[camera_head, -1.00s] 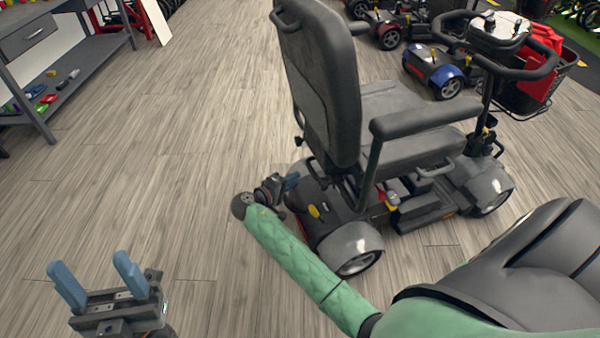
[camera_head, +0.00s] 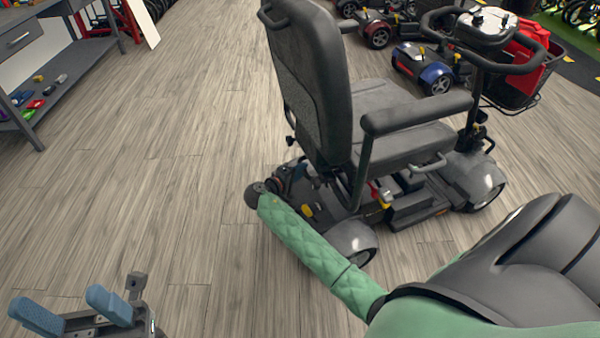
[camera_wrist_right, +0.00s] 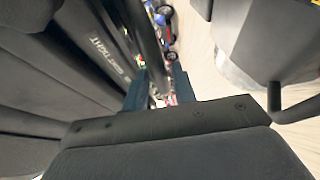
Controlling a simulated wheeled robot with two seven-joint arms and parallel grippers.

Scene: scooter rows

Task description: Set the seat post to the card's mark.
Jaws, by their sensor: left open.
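A dark grey mobility scooter (camera_head: 405,140) stands right of centre, its tall seat back (camera_head: 305,85) toward me. The seat post under the seat is hidden in the head view, and I cannot make out a card with a mark. My right arm reaches from the lower right to the scooter's rear. My right gripper (camera_head: 298,174) is small and partly hidden there, below the seat back. In the right wrist view its two blue fingers (camera_wrist_right: 159,85) stand apart with a gap showing between them, beside dark parts. My left gripper (camera_head: 57,299) is open and empty at the lower left.
A grey workbench (camera_head: 60,70) with small coloured items on its lower shelf stands at upper left. Other scooters (camera_head: 425,70) are parked behind at upper right. A black basket with a red bag (camera_head: 528,62) hangs on the scooter's front. The wooden floor at left is clear.

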